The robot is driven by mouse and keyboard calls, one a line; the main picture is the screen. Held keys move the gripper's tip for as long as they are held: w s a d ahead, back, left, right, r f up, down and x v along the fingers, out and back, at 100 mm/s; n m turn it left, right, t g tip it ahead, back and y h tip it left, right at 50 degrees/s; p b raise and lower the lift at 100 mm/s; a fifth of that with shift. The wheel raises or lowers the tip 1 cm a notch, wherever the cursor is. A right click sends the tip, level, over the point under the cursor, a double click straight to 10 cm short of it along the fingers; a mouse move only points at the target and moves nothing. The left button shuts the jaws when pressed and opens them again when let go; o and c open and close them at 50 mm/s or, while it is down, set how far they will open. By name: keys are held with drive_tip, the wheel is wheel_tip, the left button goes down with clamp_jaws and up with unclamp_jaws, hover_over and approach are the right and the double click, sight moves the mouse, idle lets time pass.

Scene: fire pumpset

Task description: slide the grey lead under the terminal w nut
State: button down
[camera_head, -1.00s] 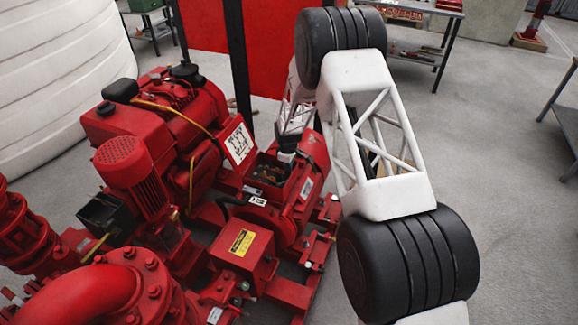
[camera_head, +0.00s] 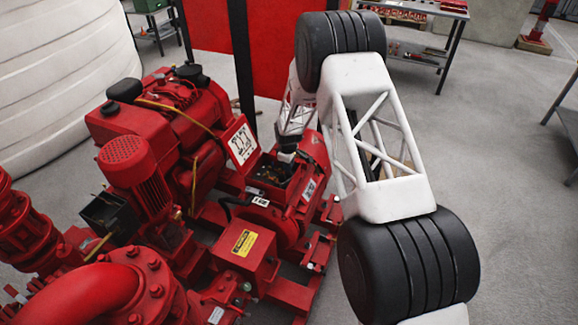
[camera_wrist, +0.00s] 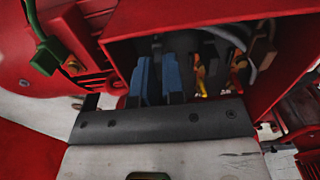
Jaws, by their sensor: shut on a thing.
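The open red terminal box (camera_head: 262,186) sits on the pumpset in the head view. Its red wall (camera_wrist: 135,50) also shows in the wrist view. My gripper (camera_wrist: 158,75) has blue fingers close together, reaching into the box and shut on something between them. The grip itself is hidden; I take it to be the grey lead. A grey cable (camera_wrist: 226,36) curves inside the box, right of the fingers. Brass and yellow terminals (camera_wrist: 198,72) stand just right of the fingers. I cannot tell which is terminal w or see its nut clearly. In the head view my gripper (camera_head: 286,157) is over the box.
The red box walls are close around my fingers. A green-ended lead (camera_wrist: 45,55) is outside the box at the left of the wrist view. A white diagram plate (camera_head: 241,145) stands upright beside the box.

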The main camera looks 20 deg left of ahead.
drive_tip(key=shift+a, duration=0.25)
drive_tip(key=c, duration=1)
unclamp_jaws()
drive_tip(key=shift+o, duration=0.2)
drive_tip(key=shift+r, duration=0.2)
drive_tip(key=shift+o, duration=0.5)
drive_tip(key=shift+w+r, duration=0.1)
drive_tip(key=shift+r, duration=0.1)
wheel_tip(320, 180, up, 8)
drive_tip(key=shift+r, duration=0.1)
idle(0.4)
drive_tip(key=shift+r, duration=0.1)
